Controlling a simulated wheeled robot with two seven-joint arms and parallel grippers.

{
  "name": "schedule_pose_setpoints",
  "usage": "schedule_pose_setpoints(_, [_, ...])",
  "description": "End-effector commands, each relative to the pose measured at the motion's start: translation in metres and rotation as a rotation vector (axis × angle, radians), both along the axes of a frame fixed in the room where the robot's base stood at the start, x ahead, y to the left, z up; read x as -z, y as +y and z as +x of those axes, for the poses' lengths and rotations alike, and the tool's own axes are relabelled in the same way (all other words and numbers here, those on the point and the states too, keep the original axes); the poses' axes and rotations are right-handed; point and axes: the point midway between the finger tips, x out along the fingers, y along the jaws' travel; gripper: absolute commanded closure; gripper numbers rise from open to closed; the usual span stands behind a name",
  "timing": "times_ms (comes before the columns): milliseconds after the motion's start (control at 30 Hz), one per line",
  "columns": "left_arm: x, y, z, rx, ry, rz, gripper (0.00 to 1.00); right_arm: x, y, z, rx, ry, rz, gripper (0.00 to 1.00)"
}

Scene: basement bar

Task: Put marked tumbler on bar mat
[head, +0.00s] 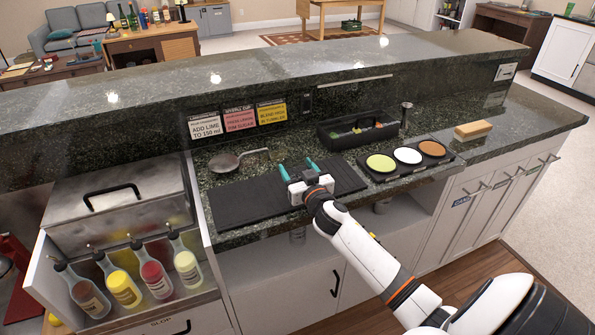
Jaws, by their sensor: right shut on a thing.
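The black bar mat (240,203) lies flat on the dark stone worktop. My right gripper (298,168) is above the right part of the mat, its teal fingertips pointing away towards the raised bar ledge. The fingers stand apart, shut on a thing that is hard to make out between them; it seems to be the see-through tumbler. Its mark does not show, and I cannot tell whether its base touches the mat. My left gripper is not in view.
A strainer (224,162) lies behind the mat. A black tray with three coloured rounds (408,157) and a black caddy (345,131) stand to the right, a wooden block (473,130) beyond. The raised ledge (150,97) bounds the back.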

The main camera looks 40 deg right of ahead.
Motion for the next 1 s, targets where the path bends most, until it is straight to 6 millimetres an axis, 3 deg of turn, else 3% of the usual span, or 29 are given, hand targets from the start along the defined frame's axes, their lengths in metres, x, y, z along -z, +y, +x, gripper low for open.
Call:
schedule_pose_setpoints(367, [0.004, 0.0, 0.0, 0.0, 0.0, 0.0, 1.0, 0.004, 0.0, 0.0, -0.001, -0.003, 0.0, 0.65])
schedule_pose_setpoints(400, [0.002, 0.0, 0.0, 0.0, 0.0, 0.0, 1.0, 0.003, 0.0, 0.0, -0.001, -0.002, 0.0, 0.29])
schedule_pose_setpoints(500, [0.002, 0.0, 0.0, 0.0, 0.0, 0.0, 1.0, 0.003, 0.0, 0.0, -0.001, -0.001, 0.0, 0.14])
schedule_pose_setpoints(833, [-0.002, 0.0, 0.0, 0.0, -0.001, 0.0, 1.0, -0.001, 0.0, 0.0, -0.001, -0.002, -0.001, 0.14])
schedule_pose_setpoints(1000, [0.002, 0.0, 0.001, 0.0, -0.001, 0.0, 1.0, 0.003, 0.005, -0.022, -0.001, 0.001, 0.002, 0.14])
